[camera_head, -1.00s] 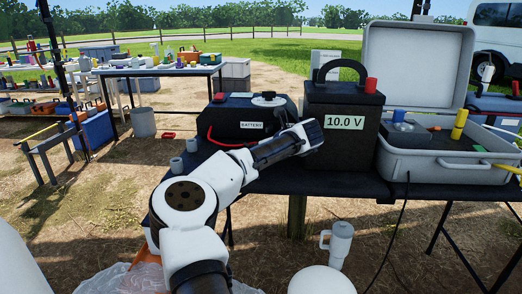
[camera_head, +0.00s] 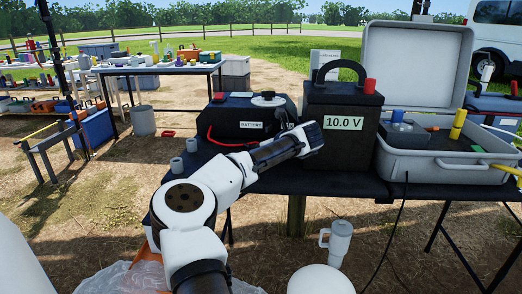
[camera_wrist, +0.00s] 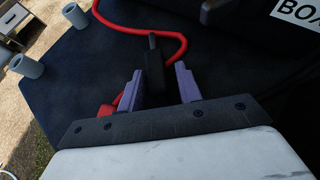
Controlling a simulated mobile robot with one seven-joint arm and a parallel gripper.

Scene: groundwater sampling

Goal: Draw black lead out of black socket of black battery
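The black battery (camera_head: 243,125) stands on the dark table, with a white label on its front and a red cap on top at its left. A red lead (camera_head: 228,144) loops from its left side toward my arm; in the wrist view the red lead (camera_wrist: 180,35) curves past a black plug-like piece (camera_wrist: 154,68). My gripper (camera_wrist: 161,72) is open, its two purple fingers either side of this black piece. I cannot tell whether they touch it. A red piece (camera_wrist: 107,110) shows beside the left finger. I cannot make out the black socket. In the head view my arm hides the gripper's fingertips.
A black box marked 10.0 V (camera_head: 342,140) with a handle stands right of the battery. An open grey case (camera_head: 440,168) lies further right. Two small grey cups (camera_head: 177,165) stand at the table's left end.

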